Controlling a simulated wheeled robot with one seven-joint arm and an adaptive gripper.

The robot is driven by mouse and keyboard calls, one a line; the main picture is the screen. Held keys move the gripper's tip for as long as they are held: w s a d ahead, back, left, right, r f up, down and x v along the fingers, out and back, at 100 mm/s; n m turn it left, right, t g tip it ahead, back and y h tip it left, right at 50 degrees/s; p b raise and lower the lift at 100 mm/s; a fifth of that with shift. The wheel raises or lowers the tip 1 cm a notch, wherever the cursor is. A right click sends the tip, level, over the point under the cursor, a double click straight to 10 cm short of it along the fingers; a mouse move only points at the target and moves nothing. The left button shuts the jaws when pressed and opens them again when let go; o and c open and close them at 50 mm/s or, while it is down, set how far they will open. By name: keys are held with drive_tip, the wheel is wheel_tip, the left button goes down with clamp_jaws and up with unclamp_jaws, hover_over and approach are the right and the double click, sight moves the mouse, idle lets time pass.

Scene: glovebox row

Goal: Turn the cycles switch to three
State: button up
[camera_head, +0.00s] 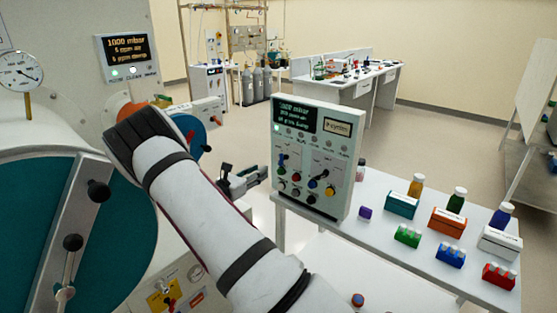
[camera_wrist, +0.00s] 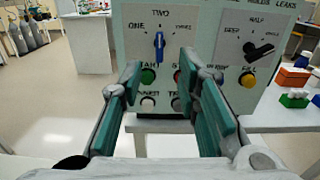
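The cycles switch (camera_wrist: 159,46) is a blue lever knob on a white plate of the control box (camera_wrist: 195,25). It stands upright, pointing at the label TWO, with ONE at its left and a hard-to-read label at its right. My gripper (camera_wrist: 160,72) is open and empty, its teal-padded fingers on either side below the knob, apart from it. In the head view my gripper (camera_head: 245,181) is just left of the control box (camera_head: 347,165).
A second switch (camera_wrist: 260,49) with a black knob is at the right. Green (camera_wrist: 148,76), red (camera_wrist: 177,77) and yellow (camera_wrist: 248,80) buttons sit below. The bench (camera_head: 375,192) right of the box holds bottles and coloured boxes. Floor is open behind.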

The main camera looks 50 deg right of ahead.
sight(281, 160)
drive_tip(key=d+p, duration=0.1)
drive_tip(key=d, duration=0.9)
drive_tip(key=shift+w+d, duration=0.25)
drive_tip(key=shift+w, duration=0.15)
drive_tip(key=shift+c, duration=0.2)
clamp_jaws()
